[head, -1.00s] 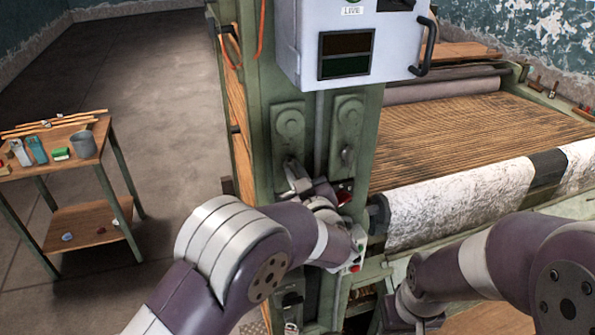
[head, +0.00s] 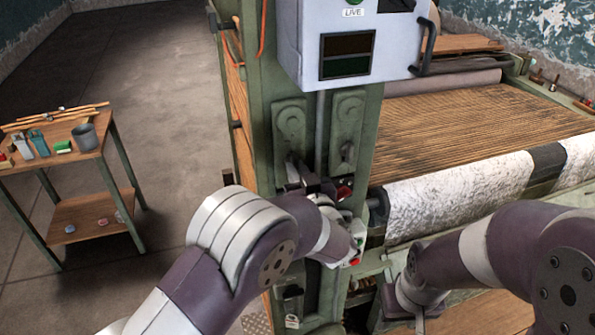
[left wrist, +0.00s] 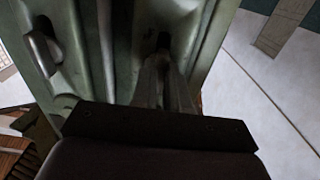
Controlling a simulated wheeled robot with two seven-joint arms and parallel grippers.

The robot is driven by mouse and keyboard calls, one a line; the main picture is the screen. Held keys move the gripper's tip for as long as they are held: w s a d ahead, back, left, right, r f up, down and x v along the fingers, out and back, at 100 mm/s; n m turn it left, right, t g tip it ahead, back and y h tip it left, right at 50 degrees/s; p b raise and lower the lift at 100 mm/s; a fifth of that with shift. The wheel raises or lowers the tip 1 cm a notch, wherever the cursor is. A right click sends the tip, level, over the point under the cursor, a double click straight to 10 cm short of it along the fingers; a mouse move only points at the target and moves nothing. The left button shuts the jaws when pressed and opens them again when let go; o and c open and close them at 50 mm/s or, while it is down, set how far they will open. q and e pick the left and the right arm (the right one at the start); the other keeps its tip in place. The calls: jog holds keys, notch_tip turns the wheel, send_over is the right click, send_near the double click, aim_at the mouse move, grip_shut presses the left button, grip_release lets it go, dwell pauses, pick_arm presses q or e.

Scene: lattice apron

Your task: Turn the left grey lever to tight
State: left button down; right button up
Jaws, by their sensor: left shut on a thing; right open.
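The left grey lever (head: 292,168) hangs from its slotted green plate on the machine's post, below the grey box. My left gripper (head: 296,182) is at its lower end and shut on it. In the left wrist view the fingers (left wrist: 165,85) reach up to the slot around the lever, and the dark gripper body hides what lies below. The lever's exact angle is hard to tell. A second grey lever (head: 347,153) sits on the right plate; nothing touches it. My right gripper (head: 412,306) is low at the right, open, its fingertips barely visible.
The grey box (head: 300,50) with a LIVE label juts out above the levers. The loom's white cloth roll (head: 460,195) is to the right. A side table (head: 85,140) stands apart at the left.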

pick_arm(q)
jog(key=shift+r, duration=0.3)
jog(key=c, duration=1.1)
grip_release()
jog(key=shift+c, duration=0.2)
jog(key=shift+f, duration=0.1)
jog(key=b+v, duration=0.5)
jog(key=v, duration=0.7)
jog(key=shift+s+b, duration=0.35)
jog(key=shift+d, duration=0.15)
